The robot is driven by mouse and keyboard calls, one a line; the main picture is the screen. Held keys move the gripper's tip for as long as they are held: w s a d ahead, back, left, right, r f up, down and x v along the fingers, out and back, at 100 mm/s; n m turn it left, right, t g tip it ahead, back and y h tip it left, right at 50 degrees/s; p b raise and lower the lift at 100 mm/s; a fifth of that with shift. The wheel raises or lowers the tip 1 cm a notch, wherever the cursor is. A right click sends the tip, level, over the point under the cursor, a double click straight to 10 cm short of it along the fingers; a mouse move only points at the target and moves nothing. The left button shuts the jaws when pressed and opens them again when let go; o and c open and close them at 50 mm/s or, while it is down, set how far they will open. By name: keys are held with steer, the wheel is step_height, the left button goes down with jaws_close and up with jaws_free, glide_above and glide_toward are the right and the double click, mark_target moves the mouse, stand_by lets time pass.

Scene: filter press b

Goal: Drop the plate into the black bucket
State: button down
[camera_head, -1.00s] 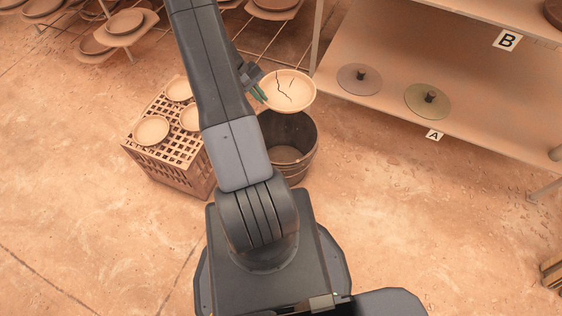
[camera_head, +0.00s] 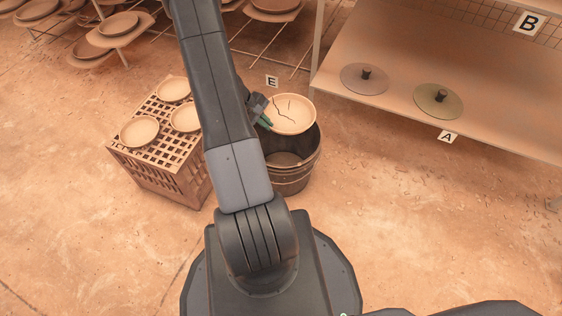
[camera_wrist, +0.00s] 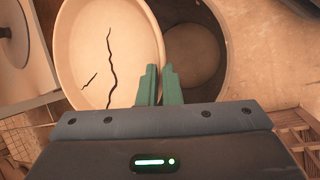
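The plate (camera_head: 292,114) is cream, round and marked with dark cracks. My gripper (camera_head: 264,118) is shut on its left edge and holds it over the back part of the black bucket. In the wrist view the plate (camera_wrist: 105,45) fills the upper left, with its rim between the green fingers of my gripper (camera_wrist: 159,85). The black bucket (camera_head: 292,180) stands on the floor to the right of my arm, its mouth partly covered by the plate. In the wrist view its round opening (camera_wrist: 195,55) lies beyond and right of the plate.
A slatted crate (camera_head: 160,175) with several whole plates (camera_head: 139,132) on top stands left of my arm. A shelf (camera_head: 400,115) with two discs (camera_head: 365,78) is at the right. Racks of plates (camera_head: 120,25) stand behind. The floor at front is clear.

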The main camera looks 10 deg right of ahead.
step_height(320, 180, down, 4)
steer(key=shift+f+b, duration=0.1)
steer(key=shift+b, duration=0.8)
steer(key=c, duration=1.5)
jaws_free()
steer(key=shift+c, duration=0.2)
steer(key=p+v, duration=0.4)
steer(key=v, duration=1)
steer(key=shift+f, duration=0.15)
